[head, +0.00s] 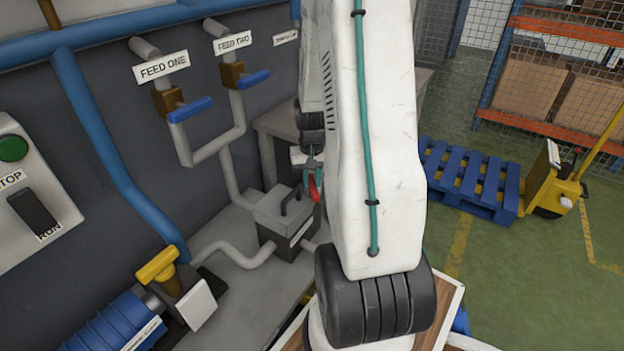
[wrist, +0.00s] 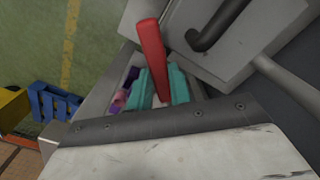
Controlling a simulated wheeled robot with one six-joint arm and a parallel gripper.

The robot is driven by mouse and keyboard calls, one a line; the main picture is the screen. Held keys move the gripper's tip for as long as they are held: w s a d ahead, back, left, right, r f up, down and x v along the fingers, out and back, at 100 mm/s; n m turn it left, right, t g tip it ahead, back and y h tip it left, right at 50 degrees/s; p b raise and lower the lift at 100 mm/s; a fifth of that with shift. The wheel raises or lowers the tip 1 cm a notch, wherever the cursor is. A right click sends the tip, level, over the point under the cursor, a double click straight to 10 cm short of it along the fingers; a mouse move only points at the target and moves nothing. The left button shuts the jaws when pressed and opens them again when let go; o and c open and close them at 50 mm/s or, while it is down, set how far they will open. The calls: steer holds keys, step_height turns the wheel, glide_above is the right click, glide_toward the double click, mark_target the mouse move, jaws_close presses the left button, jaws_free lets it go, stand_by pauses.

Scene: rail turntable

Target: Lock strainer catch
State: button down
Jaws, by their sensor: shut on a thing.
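The strainer is a grey box (head: 270,238) on the bench in the head view, with a dark handle (head: 291,201) on its lid (head: 283,208). Its red catch (head: 314,188) is on the right side of the box. In the wrist view the red catch (wrist: 151,48) stands up between the teal fingers of my gripper (wrist: 162,86), which is shut on it. The lid (wrist: 243,35) and its handle (wrist: 212,28) lie just right of the catch there. My arm hides part of the strainer's right side in the head view.
Grey pipes join the strainer to the feed valves with blue levers (head: 190,109) on the wall. A yellow-handled valve (head: 157,265) and a blue cylinder (head: 110,325) are at lower left. A blue pallet (head: 470,178) is beyond.

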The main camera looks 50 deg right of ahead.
steer(key=m, duration=0.4)
steer(key=shift+m, duration=2.5)
steer(key=c, duration=1.3)
jaws_free()
step_height(320, 180, up, 8)
steer(key=shift+f, duration=0.1)
